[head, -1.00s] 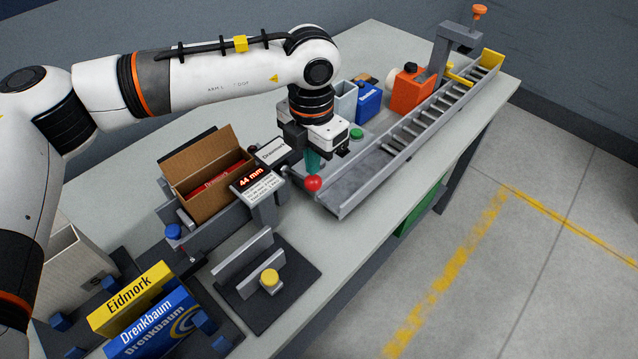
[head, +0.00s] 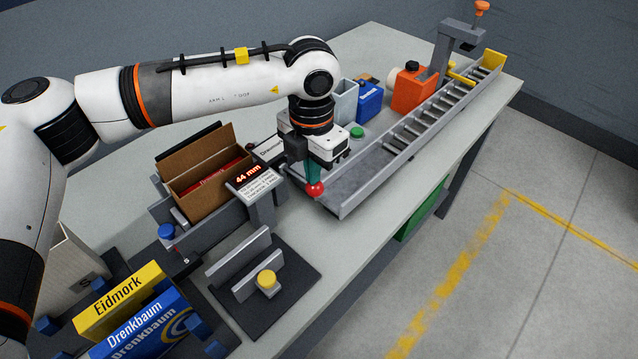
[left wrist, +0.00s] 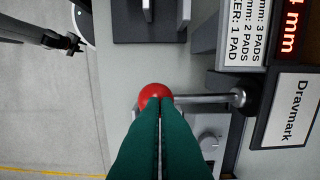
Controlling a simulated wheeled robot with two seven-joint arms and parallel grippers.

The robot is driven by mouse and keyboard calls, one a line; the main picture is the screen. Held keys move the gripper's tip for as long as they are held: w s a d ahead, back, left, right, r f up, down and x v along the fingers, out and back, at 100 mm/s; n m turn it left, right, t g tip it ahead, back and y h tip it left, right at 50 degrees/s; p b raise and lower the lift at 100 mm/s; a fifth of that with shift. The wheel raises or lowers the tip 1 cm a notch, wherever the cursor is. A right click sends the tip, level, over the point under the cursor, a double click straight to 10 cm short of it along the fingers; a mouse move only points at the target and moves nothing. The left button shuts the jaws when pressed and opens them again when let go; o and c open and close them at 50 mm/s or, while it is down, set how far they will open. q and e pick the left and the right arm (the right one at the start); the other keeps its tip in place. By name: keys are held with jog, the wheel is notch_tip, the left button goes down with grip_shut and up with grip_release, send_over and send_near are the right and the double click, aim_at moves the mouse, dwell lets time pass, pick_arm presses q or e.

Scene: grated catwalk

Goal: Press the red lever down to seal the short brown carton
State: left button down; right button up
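The red lever shows as a red ball knob (head: 315,189) on a metal rod at the front of the grey station. In the left wrist view the knob (left wrist: 154,92) lies at the tips of my green fingers, its rod running right to a dark pivot. My left gripper (head: 314,184) points down over the knob, fingers pressed together with nothing visible between them; they appear to touch it. The brown carton (head: 214,195) stands in the grey station left of the lever, flaps open, with a red box (head: 222,177) inside.
A display (head: 250,174) reading 44 mm stands between carton and lever. A grey roller chute (head: 375,168) runs to the back right. A black plate with a yellow knob (head: 266,278) is in front. Yellow (head: 118,300) and blue (head: 148,327) boxes stand front left.

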pick_arm(q)
jog(key=shift+a+f+b, duration=0.1)
jog(key=shift+f+b, duration=1.65)
jog(key=shift+f, duration=0.35)
jog(key=shift+r, duration=0.1)
notch_tip(320, 180, up, 13)
jog(key=p, duration=0.5)
jog(key=shift+p, duration=0.3)
dwell(0.5)
dwell(0.5)
